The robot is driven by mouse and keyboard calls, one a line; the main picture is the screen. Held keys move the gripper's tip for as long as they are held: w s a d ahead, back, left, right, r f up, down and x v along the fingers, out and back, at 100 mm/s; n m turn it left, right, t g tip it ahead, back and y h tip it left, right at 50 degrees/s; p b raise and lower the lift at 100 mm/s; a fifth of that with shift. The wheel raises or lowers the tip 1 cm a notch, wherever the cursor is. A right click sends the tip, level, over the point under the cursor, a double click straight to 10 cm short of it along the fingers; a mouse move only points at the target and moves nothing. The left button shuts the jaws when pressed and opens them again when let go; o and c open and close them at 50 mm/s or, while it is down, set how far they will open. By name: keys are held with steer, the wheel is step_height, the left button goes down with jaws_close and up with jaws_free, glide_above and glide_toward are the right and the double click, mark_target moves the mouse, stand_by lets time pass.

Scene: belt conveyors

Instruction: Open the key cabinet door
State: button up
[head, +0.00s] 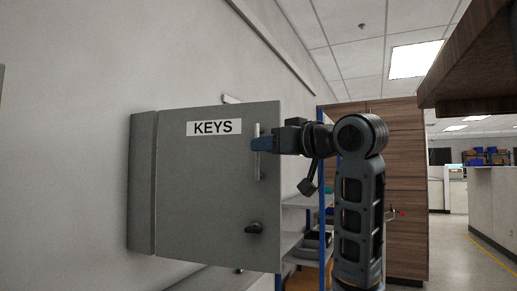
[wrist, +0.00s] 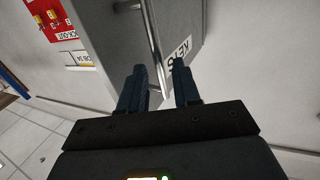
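The grey key cabinet (head: 142,185) is mounted on the left wall. Its door (head: 205,190), labelled KEYS, stands swung out from the wall, hinged at the left; the interior is hidden behind it. A vertical bar handle (head: 261,170) is near the door's right edge, with a dark knob (head: 254,228) below. My gripper (head: 262,144) is at the upper part of the handle. In the wrist view, the handle (wrist: 152,40) runs down between my two blue fingers (wrist: 158,75), nearer the left one. The fingers are apart; whether one touches the bar is unclear.
A blue-framed shelf (head: 322,215) and a wooden cabinet (head: 400,150) stand behind my arm. A brown overhang (head: 475,75) juts in at upper right. Open floor (head: 465,260) lies at lower right. The wrist view shows a red board (wrist: 52,18) beyond the door.

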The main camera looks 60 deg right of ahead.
steer(key=shift+v, duration=2.15)
